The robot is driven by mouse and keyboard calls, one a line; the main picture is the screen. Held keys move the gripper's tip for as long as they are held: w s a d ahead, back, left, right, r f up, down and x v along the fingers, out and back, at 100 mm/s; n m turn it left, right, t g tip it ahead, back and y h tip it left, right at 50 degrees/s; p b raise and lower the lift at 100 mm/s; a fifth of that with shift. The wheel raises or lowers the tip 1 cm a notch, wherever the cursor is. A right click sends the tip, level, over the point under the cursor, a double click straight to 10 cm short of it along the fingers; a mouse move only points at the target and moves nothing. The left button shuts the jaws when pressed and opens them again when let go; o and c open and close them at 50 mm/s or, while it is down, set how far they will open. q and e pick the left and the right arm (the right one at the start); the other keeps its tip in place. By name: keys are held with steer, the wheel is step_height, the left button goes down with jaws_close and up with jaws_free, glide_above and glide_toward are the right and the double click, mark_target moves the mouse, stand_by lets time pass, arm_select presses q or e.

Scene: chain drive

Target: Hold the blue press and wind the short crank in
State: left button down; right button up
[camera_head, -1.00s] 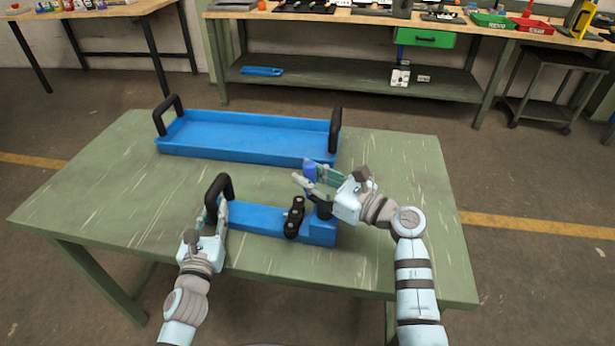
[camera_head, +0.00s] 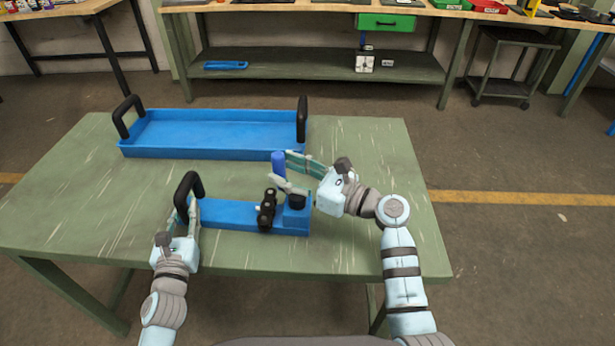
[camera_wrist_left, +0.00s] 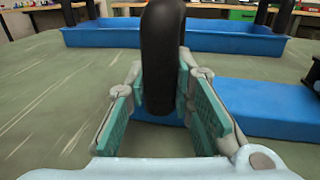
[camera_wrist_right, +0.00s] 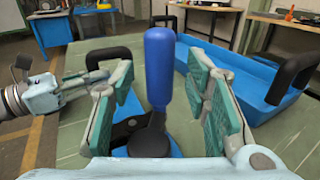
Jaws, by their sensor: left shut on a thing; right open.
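The blue press (camera_head: 235,214) lies on the green table with its black arched handle (camera_head: 190,184) at its left end. My left gripper (camera_head: 186,212) is shut on that handle; the left wrist view shows the handle (camera_wrist_left: 162,60) between the fingers. At the press's right end is the short crank, with a black hub (camera_head: 297,201) and an upright blue grip (camera_head: 278,168). My right gripper (camera_head: 288,170) is open. In the right wrist view the blue grip (camera_wrist_right: 159,70) stands between the spread fingers, with gaps on both sides. The crank's arm is mostly hidden.
A blue tray (camera_head: 215,152) with two black handles stands behind the press. Black rollers (camera_head: 267,209) sit on the press left of the crank. The table (camera_head: 365,165) is clear at the right and front left. A workbench stands behind.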

steer(key=v, duration=0.9)
steer(key=shift+d, duration=0.25)
steer(key=shift+s, duration=0.1)
steer(key=w+d+r+n+g+y, duration=0.1)
steer(key=w+r+g, duration=0.1)
steer(key=w+r, duration=0.4)
step_height(320, 180, down, 5)
steer(key=s+n+g+y, duration=0.1)
steer(key=n+g, duration=0.3)
steer(key=g, duration=0.1)
steer(key=a, duration=0.7)
steer(key=w+a, duration=0.1)
steer(key=a, duration=0.3)
steer(key=shift+a+f, duration=0.1)
steer(key=shift+a, duration=0.15)
steer(key=shift+c, duration=0.4)
